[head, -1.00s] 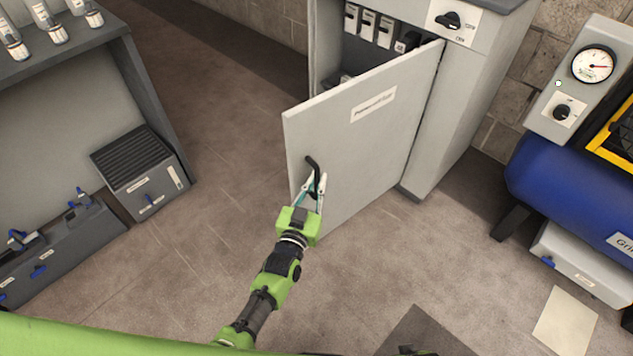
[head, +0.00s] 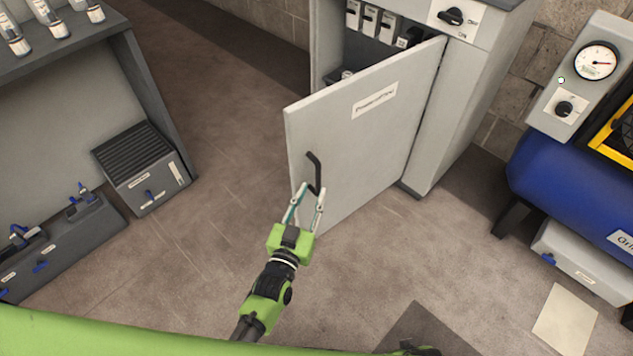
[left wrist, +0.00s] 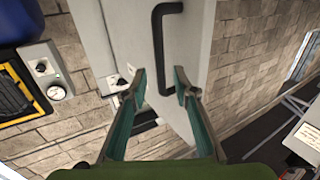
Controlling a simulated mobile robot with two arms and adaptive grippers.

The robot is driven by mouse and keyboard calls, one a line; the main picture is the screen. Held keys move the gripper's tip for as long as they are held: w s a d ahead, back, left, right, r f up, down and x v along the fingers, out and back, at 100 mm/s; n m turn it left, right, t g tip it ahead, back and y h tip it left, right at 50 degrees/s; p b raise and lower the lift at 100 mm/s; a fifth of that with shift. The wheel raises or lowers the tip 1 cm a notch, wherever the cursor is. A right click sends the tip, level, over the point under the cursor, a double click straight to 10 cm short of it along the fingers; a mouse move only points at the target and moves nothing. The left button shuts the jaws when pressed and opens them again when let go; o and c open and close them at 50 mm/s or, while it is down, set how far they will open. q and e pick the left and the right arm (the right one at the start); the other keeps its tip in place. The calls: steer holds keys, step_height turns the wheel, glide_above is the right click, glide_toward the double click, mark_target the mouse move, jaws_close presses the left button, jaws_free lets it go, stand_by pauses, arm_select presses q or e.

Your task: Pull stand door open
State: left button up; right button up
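The grey stand door (head: 362,135) stands swung well open on the cabinet in the head view, with shelf contents showing behind it. Its black bar handle (head: 315,172) is near the door's free edge. My left gripper (head: 309,193) is just below and in front of the handle, its fingers spread apart. In the left wrist view the handle (left wrist: 158,50) shows beyond the open fingertips (left wrist: 160,82), with nothing clasped between them. My right gripper is not clearly in view; only a small dark and green part shows at the bottom edge of the head view.
The cabinet (head: 465,110) has a rotary switch (head: 452,16) on top. A blue tank (head: 560,175) with a gauge panel stands at the right. A shelf unit (head: 150,100) and a dark ribbed box (head: 140,165) are at the left. The floor between is clear.

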arm_select(q)
steer(key=v, duration=0.6)
stand_by(0.4)
